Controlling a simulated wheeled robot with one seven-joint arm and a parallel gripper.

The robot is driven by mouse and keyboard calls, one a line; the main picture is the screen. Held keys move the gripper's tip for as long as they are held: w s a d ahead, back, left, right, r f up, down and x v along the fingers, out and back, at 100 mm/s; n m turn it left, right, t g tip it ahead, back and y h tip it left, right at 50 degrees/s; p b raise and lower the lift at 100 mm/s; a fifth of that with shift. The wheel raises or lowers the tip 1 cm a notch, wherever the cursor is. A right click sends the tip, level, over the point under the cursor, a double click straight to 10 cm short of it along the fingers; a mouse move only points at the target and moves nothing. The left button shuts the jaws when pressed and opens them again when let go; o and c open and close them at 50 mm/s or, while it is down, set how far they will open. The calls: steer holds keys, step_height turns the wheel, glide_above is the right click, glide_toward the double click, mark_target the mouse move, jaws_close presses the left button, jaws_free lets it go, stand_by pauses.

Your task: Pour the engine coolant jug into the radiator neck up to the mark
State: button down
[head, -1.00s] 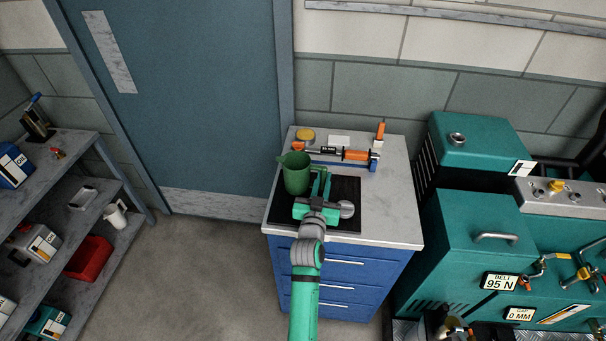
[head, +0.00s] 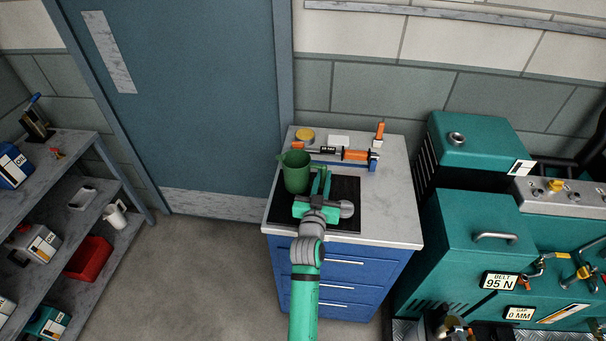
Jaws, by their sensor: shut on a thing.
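A green jug (head: 296,174) with an open top and a spout at the left stands over the black mat on the blue cabinet's top. My gripper (head: 321,184) is at the jug's right side, shut on its handle, which the fingers partly hide. I cannot tell whether the jug touches the mat. The teal machine (head: 470,230) stands to the right, with a round metal cap or neck (head: 457,138) on its rear upper box. No fill mark can be made out, and the jug's contents are not clear.
On the cabinet top (head: 395,215), an orange-and-black tool (head: 345,154) lies behind the jug near a yellow-lidded tin (head: 305,135) and an orange-tipped bottle (head: 380,131). Shelves (head: 80,170) with containers stand at the left. The floor between is clear.

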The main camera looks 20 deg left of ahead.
mark_target(323, 172)
steer(key=shift+r, duration=0.6)
steer(key=shift+a+r, duration=0.1)
steer(key=shift+r, duration=1.05)
